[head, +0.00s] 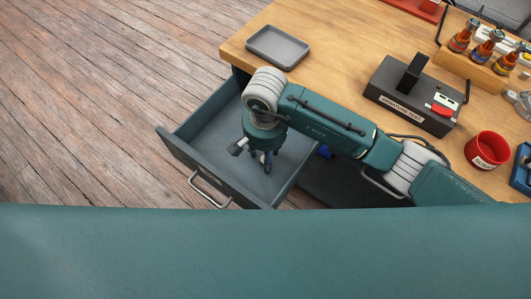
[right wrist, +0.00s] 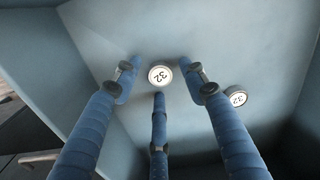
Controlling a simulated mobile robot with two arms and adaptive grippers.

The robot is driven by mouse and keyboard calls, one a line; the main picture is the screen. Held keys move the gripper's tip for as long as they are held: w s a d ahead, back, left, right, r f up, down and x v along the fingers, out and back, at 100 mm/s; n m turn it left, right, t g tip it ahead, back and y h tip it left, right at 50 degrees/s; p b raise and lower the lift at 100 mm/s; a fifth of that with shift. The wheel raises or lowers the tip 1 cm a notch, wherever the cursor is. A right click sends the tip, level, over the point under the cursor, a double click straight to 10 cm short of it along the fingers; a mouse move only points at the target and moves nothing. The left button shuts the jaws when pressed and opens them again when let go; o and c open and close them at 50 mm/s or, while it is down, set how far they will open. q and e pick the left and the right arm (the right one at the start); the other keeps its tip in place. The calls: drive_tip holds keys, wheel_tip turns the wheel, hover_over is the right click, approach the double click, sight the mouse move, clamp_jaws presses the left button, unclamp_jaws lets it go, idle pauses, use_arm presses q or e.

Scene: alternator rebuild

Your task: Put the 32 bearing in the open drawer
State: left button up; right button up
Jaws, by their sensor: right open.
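The open drawer (head: 217,122) is grey-blue and juts out from under the workbench in the head view. My right gripper (head: 261,164) reaches down into it with its fingers pointing at the drawer floor. In the right wrist view the three blue fingers are spread open. A round bearing marked 32 (right wrist: 160,76) shows between the fingertips, apparently on the drawer floor; I cannot tell whether a finger touches it. A second disc marked 32 (right wrist: 237,97) lies to its right. The head view does not show the bearings clearly. My left gripper is not in view.
On the wooden bench are a grey tray (head: 278,47), a black test box (head: 411,97), a red cup (head: 487,150) and a rack of several bottles (head: 480,62). The drawer's front wall with its handle (head: 208,190) and its side walls surround my right gripper.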

wheel_tip(320, 180, up, 12)
drive_tip(key=p, duration=0.4)
drive_tip(key=shift+f+p, duration=0.15)
drive_tip(key=shift+p, duration=0.2)
